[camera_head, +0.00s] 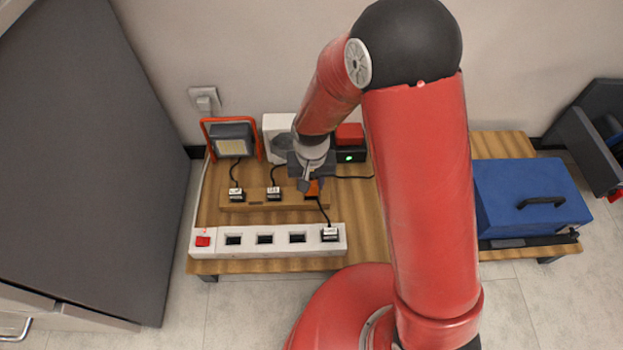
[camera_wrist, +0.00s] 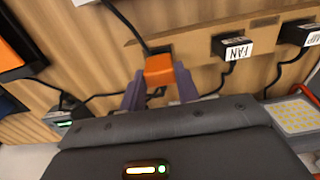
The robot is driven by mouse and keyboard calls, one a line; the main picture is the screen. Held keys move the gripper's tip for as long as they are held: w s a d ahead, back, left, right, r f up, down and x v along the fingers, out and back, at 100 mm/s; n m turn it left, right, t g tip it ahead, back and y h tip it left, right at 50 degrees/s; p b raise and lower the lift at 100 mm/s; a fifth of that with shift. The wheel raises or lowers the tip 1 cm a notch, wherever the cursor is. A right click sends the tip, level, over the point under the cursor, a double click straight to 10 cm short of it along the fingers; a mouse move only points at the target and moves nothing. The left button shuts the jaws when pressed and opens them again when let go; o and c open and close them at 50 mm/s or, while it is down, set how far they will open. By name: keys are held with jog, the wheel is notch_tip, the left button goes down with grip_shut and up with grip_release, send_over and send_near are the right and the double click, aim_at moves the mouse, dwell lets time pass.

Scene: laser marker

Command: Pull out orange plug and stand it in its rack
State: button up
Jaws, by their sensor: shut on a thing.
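The orange plug (camera_wrist: 158,70) sits between the fingers of my gripper (camera_wrist: 158,86), which is shut on it. In the head view, the orange plug (camera_head: 313,187) shows just below my gripper (camera_head: 311,184), at the right end of the wooden rack (camera_head: 290,204). The rack also shows in the wrist view (camera_wrist: 196,47). A black cable runs from the plug's area toward the power strip (camera_head: 215,252). I cannot tell whether the plug is in a rack slot or held above it.
Labelled black plugs, LAMP (camera_head: 236,194) and FAN (camera_head: 274,193), stand in the rack. Another labelled plug (camera_head: 330,234) is in the strip's rightmost socket. A floodlight (camera_head: 233,140) and a box with a green light (camera_head: 349,156) stand behind. A blue case (camera_head: 530,195) is right.

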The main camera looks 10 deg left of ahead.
jog(key=shift+f, duration=1.25)
dwell(1.0)
jog(key=o, duration=1.2)
notch_tip(320, 180, up, 8)
jog(key=shift+f+p, duration=0.2)
jog(key=shift+p, duration=0.85)
jog(key=shift+r+p, duration=2.2)
jog(key=shift+r, duration=0.9)
